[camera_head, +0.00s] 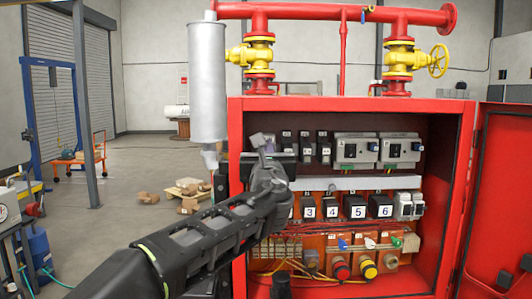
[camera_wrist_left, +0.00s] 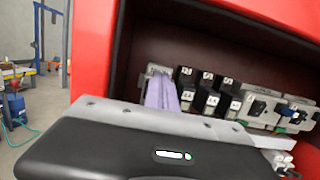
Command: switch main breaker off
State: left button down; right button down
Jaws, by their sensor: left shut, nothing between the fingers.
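The open red electrical cabinet (camera_head: 237,215) holds rows of breakers. My left gripper (camera_head: 263,142) is at the upper left of the cabinet opening, in front of the left end of the top row. In the left wrist view its pale purple fingers (camera_wrist_left: 162,93) are shut together with nothing between them. They overlap a pale-topped device (camera_wrist_left: 156,69) at the left end of the top row, so its lever and position are hidden. I cannot tell for sure that this is the main breaker, or whether the fingers touch it. My right gripper is not in view.
Small black breakers (camera_head: 323,147) and larger grey units (camera_head: 356,150) sit right of the gripper. Numbered black modules (camera_head: 354,206) and coloured knobs (camera_head: 368,267) are below. The cabinet door (camera_head: 505,180) stands open at right. A grey cylinder (camera_head: 207,80) hangs left of the cabinet.

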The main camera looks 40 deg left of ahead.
pick_arm(q)
jog(key=shift+f, duration=0.2)
jog(key=r+b+v, duration=0.1)
jog(key=b+v, duration=0.1)
jog(key=v, duration=0.4)
jog(key=shift+s+d, duration=0.35)
jog(key=shift+s, duration=0.05)
dwell(0.6)
jog(key=shift+f, duration=0.1)
dwell(0.4)
